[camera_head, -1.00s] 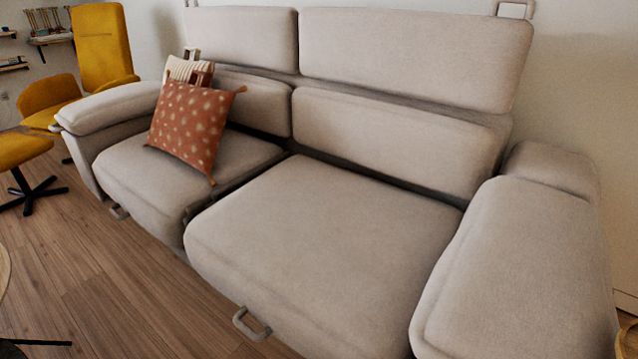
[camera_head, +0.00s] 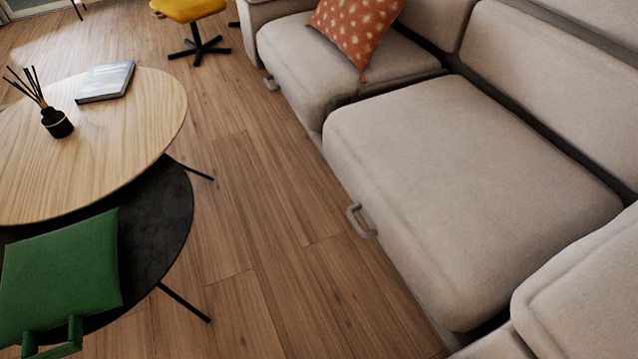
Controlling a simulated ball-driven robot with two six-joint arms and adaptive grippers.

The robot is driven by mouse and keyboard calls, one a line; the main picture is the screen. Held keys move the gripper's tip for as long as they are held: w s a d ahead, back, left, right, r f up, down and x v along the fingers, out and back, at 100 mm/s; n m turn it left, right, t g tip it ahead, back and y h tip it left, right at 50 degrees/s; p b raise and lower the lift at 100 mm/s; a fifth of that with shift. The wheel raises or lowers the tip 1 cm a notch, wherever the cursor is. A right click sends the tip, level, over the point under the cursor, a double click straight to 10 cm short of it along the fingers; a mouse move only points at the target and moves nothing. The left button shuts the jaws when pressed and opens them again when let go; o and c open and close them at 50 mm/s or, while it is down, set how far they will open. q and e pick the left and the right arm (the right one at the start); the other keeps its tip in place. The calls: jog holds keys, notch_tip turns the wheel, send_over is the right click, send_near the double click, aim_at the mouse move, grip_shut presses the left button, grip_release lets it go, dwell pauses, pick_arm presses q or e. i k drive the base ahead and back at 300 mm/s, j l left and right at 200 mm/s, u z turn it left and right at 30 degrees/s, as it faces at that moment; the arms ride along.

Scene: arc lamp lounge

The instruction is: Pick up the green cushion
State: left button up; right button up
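The green cushion (camera_head: 62,270) shows at the lower left of the head view. It lies on the dark lower round table top (camera_head: 160,225), in front of the wooden table top. A green strap-like loop sticks out at its near edge, and its left side is cut off by the picture edge. Neither of my grippers is in view.
A round wooden table top (camera_head: 150,110) holds a book (camera_head: 105,82) and a reed diffuser (camera_head: 56,122). Thin dark table legs reach onto the floor. The beige sofa (camera_head: 450,170) with a red dotted cushion (camera_head: 358,28) fills the right. Bare wooden floor (camera_head: 260,220) runs between.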

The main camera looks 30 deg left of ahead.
aim_at(70, 274)
jog(key=u, duration=2.85)
